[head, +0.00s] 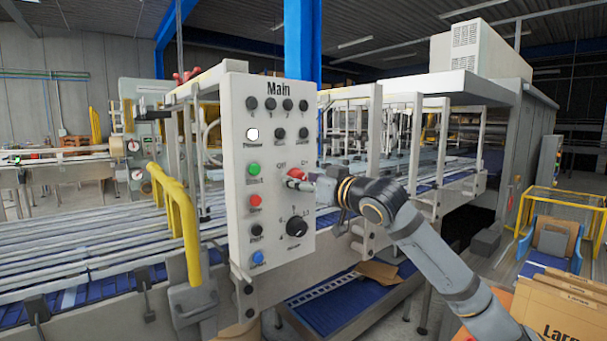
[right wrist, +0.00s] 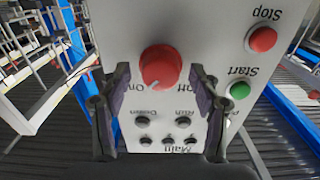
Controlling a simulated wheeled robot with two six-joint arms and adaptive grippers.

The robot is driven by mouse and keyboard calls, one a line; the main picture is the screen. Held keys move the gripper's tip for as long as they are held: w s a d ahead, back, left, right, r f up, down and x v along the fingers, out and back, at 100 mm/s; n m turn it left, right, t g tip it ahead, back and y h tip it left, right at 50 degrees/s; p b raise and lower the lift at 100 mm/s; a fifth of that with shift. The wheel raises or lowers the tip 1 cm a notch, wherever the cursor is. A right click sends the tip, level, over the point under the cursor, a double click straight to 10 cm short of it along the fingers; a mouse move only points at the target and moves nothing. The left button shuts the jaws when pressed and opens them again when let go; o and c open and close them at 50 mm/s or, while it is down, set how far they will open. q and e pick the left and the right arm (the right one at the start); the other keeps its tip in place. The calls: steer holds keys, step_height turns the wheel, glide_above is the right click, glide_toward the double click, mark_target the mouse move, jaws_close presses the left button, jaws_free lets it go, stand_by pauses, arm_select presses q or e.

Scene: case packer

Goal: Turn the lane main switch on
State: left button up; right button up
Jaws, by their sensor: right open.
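The lane main switch (head: 293,171) is a red rotary knob on the front of the white panel headed "Main" (head: 243,200), with "Off" and "On" printed by it. My right gripper (head: 301,181) is at the knob and partly covers it in the head view. In the right wrist view the panel appears upside down, and the red knob (right wrist: 160,67) lies between the two open fingers. A gap shows on each side, so they do not appear to grip it. I cannot tell for certain which label the knob's mark points to. My left gripper is out of view.
The panel also carries a green start button (head: 254,169), a red stop button (head: 255,201), a black selector (head: 297,227), a blue button (head: 258,257) and a white lamp (head: 252,134). Yellow rails (head: 180,220) stand left of it. Cardboard boxes (head: 555,310) are at the lower right.

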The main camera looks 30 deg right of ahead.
mark_target(294, 138)
step_height(294, 138, up, 10)
steer(key=shift+f, duration=0.1)
stand_by(0.7)
